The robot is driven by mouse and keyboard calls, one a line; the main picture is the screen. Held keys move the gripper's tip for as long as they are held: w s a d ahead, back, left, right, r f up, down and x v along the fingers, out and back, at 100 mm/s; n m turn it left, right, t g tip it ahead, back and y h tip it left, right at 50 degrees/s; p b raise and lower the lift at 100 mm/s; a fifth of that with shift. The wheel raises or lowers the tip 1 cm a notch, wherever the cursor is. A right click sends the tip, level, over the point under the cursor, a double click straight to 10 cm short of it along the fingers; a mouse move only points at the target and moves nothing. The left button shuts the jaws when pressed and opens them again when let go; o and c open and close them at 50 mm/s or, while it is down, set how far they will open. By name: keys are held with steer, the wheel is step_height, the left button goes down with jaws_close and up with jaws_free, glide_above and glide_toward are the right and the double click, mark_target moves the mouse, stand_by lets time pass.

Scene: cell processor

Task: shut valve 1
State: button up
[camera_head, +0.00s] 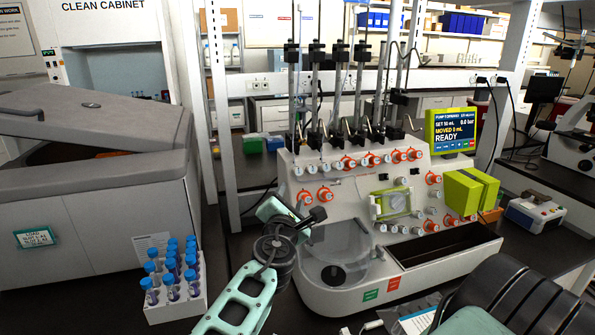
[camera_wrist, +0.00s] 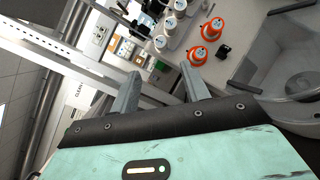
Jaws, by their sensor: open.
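The cell processor (camera_head: 345,190) stands on the bench with several orange and white valve knobs. Two orange valves, a left one (camera_head: 303,196) and a right one (camera_head: 325,194), sit on its left front face. In the wrist view two orange valves (camera_wrist: 198,55) (camera_wrist: 212,29) show just beyond the fingers, to the right. I cannot read which knob is valve 1. My gripper (camera_head: 318,214) is just below the two left orange valves, above the clear round bowl. In the wrist view my gripper (camera_wrist: 161,72) is open, with nothing between its fingers.
A white rack (camera_head: 178,305) of blue-capped tubes stands at the left front. A grey centrifuge (camera_head: 95,180) fills the left. The clear bowl (camera_head: 335,250) is close below my gripper. A screen (camera_head: 451,130) reads READY. Tall rods (camera_head: 315,90) rise behind the valve row.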

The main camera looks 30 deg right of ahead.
mark_target(299, 172)
steer(key=p+x, duration=0.4)
steer(key=x, duration=0.7)
steer(key=shift+w+d+r+p, duration=0.1)
steer(key=shift+d+p, duration=0.05)
steer(key=shift+p, duration=0.15)
steer(key=shift+x, duration=0.8)
steer(key=c, duration=1)
